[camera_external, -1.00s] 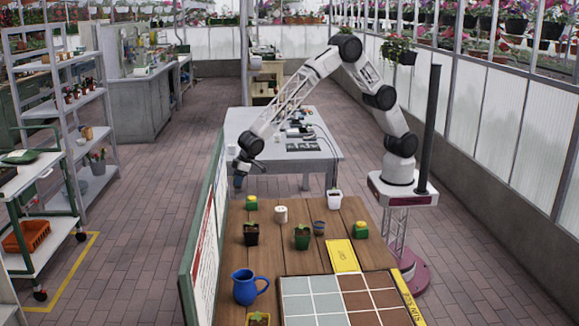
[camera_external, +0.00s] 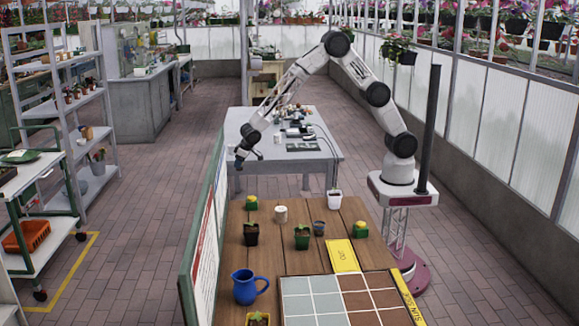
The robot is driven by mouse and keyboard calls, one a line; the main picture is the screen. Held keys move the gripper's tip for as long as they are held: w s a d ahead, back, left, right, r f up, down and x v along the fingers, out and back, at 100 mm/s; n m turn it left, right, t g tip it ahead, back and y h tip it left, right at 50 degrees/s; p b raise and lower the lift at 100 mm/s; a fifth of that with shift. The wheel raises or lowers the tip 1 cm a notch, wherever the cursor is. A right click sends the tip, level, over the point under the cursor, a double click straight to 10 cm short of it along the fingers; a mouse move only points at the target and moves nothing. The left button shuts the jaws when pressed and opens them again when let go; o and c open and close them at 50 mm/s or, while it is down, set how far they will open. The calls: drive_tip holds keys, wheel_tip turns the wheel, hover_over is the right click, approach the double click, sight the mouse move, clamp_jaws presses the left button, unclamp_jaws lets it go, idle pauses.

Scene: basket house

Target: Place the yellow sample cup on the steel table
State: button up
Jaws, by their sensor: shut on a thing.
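My gripper (camera_external: 239,166) is small and dark in the view, at the near left corner of the steel table (camera_external: 257,176) in the picture. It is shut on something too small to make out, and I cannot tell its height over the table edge. The steel table has a grey top with a clear left part.
The wooden table (camera_external: 285,262) holds seedling pots (camera_external: 302,238), a white cup (camera_external: 281,214), a blue jug (camera_external: 246,287) and a tiled tray (camera_external: 318,303). A green-framed board (camera_external: 200,235) rises at its left edge. Items crowd the steel table's back and middle.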

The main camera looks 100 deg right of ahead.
drive_tip(key=shift+m, duration=0.3)
drive_tip(key=d, duration=0.3)
drive_tip(key=s+d, duration=0.1)
drive_tip(key=d, duration=0.1)
drive_tip(key=shift+d+f, duration=0.15)
drive_tip(key=shift+f, duration=0.25)
drive_tip(key=s+f+n, duration=0.1)
drive_tip(key=s+f, duration=0.3)
drive_tip(key=f, duration=0.4)
drive_tip(key=s+f+n, duration=0.1)
drive_tip(key=s+f, duration=0.3)
drive_tip(key=f, duration=0.5)
drive_tip(key=s+f+n+y, duration=0.1)
drive_tip(key=s+f, duration=0.3)
drive_tip(key=f, duration=0.5)
drive_tip(key=shift+f, duration=0.2)
drive_tip(key=shift+s, duration=0.1)
